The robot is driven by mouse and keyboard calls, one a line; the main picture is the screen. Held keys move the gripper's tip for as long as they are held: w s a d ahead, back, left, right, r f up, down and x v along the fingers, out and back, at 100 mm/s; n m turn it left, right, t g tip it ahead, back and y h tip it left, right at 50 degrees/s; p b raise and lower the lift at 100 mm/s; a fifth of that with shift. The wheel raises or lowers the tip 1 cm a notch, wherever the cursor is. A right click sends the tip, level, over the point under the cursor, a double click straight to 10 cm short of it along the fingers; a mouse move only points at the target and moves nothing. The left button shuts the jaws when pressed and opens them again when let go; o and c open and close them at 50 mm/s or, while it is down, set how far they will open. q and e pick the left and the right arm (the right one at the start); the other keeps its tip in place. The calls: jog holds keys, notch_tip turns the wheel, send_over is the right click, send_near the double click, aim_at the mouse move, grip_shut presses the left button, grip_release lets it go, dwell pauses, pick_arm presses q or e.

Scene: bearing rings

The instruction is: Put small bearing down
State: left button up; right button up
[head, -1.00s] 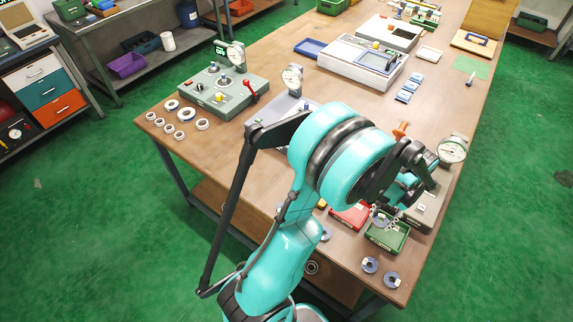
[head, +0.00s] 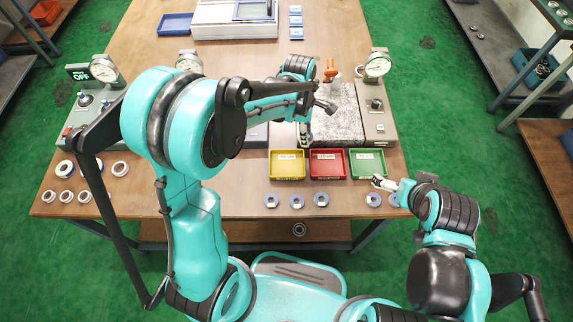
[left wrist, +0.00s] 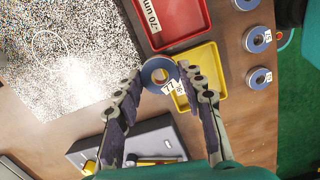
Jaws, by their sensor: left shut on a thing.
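My left gripper (head: 304,138) is in front of the granite plate, just behind the yellow tray. The left wrist view shows the left gripper (left wrist: 150,92) shut on a small bearing (left wrist: 148,72), a blue-grey ring with a paper label beside it. The ring is between the fingertips, over the gap between the granite plate (left wrist: 60,60) and the yellow tray (left wrist: 215,62). I cannot tell whether it touches anything below. In the head view the held ring is too small to make out. My right gripper (head: 384,183) is at the green tray's front edge; its jaws are unclear.
Yellow (head: 287,178), red (head: 327,177) and green (head: 367,176) trays stand in a row. Several labelled rings, including one at the left (head: 271,200), lie along the table's front edge. Bare rings (head: 120,169) lie at the left.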

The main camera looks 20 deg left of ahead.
pick_arm(q)
jog(key=w+d+r+n, duration=0.1)
jog(key=d+r+n, duration=0.15)
jog(key=n, duration=0.35)
jog(key=n+t+b, duration=0.1)
jog(key=n+b, duration=0.2)
jog(key=b, duration=0.1)
send_over(287, 166)
jog(key=shift+y, duration=0.3)
notch_tip(287, 166, down, 8)
jog(key=shift+s+a+r, duration=0.1)
jog(key=shift+r, duration=0.15)
jog(key=shift+f+b, duration=0.9)
jog(key=shift+f, duration=1.1)
jog(key=shift+f, duration=0.1)
jog(key=o, duration=1.2)
jog(key=shift+o, duration=0.2)
